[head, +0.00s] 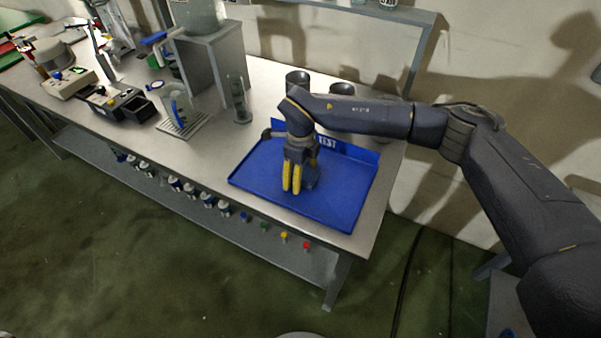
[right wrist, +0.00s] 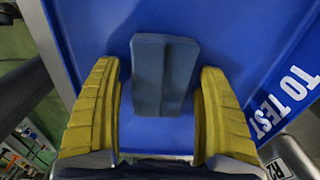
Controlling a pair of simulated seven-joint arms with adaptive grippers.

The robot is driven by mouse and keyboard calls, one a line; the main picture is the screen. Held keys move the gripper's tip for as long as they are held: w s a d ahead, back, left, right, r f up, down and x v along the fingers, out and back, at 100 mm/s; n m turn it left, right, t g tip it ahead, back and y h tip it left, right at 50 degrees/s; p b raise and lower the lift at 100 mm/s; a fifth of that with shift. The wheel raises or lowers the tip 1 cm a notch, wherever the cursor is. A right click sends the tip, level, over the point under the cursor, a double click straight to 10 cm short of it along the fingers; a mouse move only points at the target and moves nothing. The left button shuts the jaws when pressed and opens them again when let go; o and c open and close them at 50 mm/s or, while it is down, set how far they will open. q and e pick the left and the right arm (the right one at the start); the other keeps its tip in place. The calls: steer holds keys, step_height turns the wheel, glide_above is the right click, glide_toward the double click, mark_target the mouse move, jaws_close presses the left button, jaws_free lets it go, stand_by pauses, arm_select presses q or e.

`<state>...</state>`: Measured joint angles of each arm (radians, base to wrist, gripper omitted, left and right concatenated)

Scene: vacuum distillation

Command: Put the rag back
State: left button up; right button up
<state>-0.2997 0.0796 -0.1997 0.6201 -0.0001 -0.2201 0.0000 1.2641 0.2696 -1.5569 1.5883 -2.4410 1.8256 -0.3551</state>
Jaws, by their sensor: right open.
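The rag (right wrist: 165,75) is a folded dark grey-blue block on the blue tray (right wrist: 215,20) in the right wrist view. In the head view the rag (head: 311,182) shows partly beside the fingers, on the tray (head: 340,212). My right gripper (head: 291,191) points down over the tray. In the right wrist view the yellow fingers of the right gripper (right wrist: 160,115) are spread wide, one on each side of the rag, with gaps between. They hold nothing. My left gripper is not in view.
The tray has a raised back wall with white lettering. Dark cups (head: 297,78) stand behind it and a glass cylinder (head: 240,100) stands to its left. Lab devices (head: 118,103) fill the left of the bench (head: 205,150). Small bottles line the lower shelf.

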steer(key=shift+r, duration=0.1)
step_height(320, 180, up, 12)
stand_by(0.7)
steer(key=shift+r, duration=0.1)
